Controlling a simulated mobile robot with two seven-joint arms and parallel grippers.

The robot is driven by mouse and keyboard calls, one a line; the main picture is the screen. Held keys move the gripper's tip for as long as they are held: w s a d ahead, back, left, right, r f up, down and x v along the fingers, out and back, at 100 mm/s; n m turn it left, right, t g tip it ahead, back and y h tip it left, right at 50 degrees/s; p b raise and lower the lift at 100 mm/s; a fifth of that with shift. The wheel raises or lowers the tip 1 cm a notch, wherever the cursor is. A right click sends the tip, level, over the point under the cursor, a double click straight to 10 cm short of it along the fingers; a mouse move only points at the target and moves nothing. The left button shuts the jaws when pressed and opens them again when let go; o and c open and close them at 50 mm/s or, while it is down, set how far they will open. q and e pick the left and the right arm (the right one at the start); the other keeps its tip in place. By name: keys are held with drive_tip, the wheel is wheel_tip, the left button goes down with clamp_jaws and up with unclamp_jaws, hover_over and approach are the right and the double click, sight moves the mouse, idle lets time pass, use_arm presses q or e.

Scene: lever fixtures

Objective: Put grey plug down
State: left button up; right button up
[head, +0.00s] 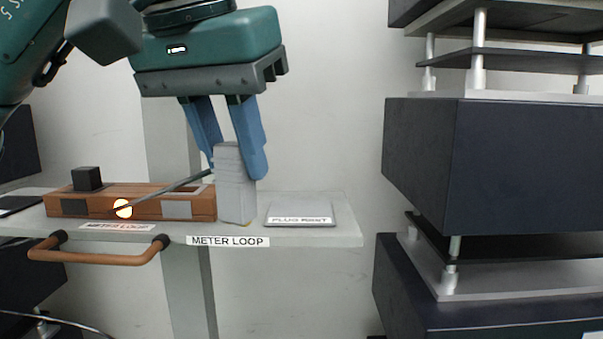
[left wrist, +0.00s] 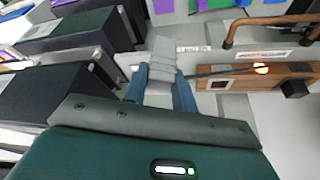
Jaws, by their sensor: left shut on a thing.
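The grey plug (head: 232,185) stands upright at the shelf's front edge in the head view, just right of the wooden meter box, with its base at or very near the shelf surface. A thin grey cable (head: 170,187) runs from it to the left across the box. My left gripper (head: 238,170) comes from above with its blue fingers shut on the plug. In the left wrist view the plug (left wrist: 164,62) lies between the blue fingers. The flat grey plug rest plate (head: 300,212) lies empty on the shelf to the right. My right gripper is not in view.
The wooden meter box (head: 150,205) has a lit round lamp (head: 123,208) and a black block (head: 87,179) on top. A copper-coloured handle (head: 100,256) sticks out from the shelf front (head: 345,230). Dark stacked units (head: 470,160) stand at the right.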

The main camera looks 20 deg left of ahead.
use_arm(q)
drive_tip(key=shift+w+d+f+p, duration=0.25)
drive_tip(key=shift+w+f+p, duration=0.3)
drive_tip(key=shift+w, duration=1.85)
drive_tip(key=shift+w+d+f+p, duration=0.3)
drive_tip(key=shift+w+f+p, duration=0.3)
drive_tip(key=shift+w, duration=1.85)
drive_tip(key=shift+w+d+f+p, duration=0.35)
drive_tip(key=shift+w+f, duration=0.3)
drive_tip(key=shift+w, duration=1.75)
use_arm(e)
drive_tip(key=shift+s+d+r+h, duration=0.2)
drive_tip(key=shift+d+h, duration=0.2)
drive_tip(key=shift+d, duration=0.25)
use_arm(q)
drive_tip(key=shift+f, duration=0.15)
drive_tip(key=o, duration=0.8)
drive_tip(key=shift+a, duration=0.1)
drive_tip(key=shift+o, duration=1)
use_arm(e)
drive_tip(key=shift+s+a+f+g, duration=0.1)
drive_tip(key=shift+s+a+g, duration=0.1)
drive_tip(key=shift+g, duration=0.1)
